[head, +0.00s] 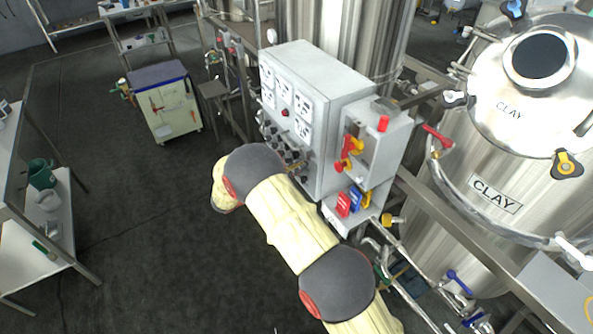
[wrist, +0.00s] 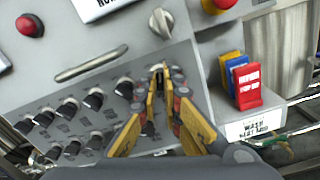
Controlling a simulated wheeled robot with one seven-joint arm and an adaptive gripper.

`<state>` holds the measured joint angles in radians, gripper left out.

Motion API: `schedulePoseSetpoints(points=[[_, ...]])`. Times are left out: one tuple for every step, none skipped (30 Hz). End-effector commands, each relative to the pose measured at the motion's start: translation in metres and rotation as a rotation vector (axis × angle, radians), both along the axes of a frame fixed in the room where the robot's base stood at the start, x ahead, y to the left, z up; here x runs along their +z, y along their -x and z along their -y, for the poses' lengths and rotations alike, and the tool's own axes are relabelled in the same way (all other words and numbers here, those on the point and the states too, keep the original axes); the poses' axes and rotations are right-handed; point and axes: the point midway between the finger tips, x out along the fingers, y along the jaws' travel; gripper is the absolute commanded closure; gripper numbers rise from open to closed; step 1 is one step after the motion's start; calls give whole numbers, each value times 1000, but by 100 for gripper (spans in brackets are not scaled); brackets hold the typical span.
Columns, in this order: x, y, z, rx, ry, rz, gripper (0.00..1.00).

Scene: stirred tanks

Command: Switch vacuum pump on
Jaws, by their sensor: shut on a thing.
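The grey control box (head: 330,100) stands in front of a steel tank in the head view, with gauges on its face and rows of black knobs below. The wrist view shows the lower panel (wrist: 105,75) close up, with several black knobs (wrist: 93,98) on pale plates. My gripper (wrist: 160,75) is at the right end of the upper row, its yellow fingers shut on a black knob mostly hidden between them. In the head view my arm hides the gripper. I cannot read which knob is for the vacuum pump.
A silver rotary knob (wrist: 161,22) and a red button (wrist: 30,25) sit above my fingers. Red, blue and yellow tags (wrist: 246,82) hang to the right above a white label. A cabinet (head: 163,105) stands at the left. The dark floor between is clear.

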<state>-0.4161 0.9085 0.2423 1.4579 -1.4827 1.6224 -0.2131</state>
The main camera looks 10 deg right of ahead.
Motion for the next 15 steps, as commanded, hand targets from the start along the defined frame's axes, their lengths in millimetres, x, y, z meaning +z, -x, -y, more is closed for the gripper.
schedulePoseSetpoints(points=[[-2,0,-1,1,-10,30,100],[-1,0,-1,1,-17,50,100],[-1,0,-1,1,-24,73,100],[-1,0,0,1,-29,87,100],[-2,0,0,1,-34,103,100],[-2,0,0,1,-40,120,100],[-1,0,0,1,-44,133,100],[-1,0,0,1,-48,145,100],[-1,0,0,1,-52,158,100],[-1,0,0,1,-55,168,100],[-1,0,0,1,-58,176,100],[-1,0,0,1,-61,184,100],[-1,1,0,1,-62,189,100],[-1,1,0,1,-64,195,100],[-1,1,0,1,-66,200,100]])
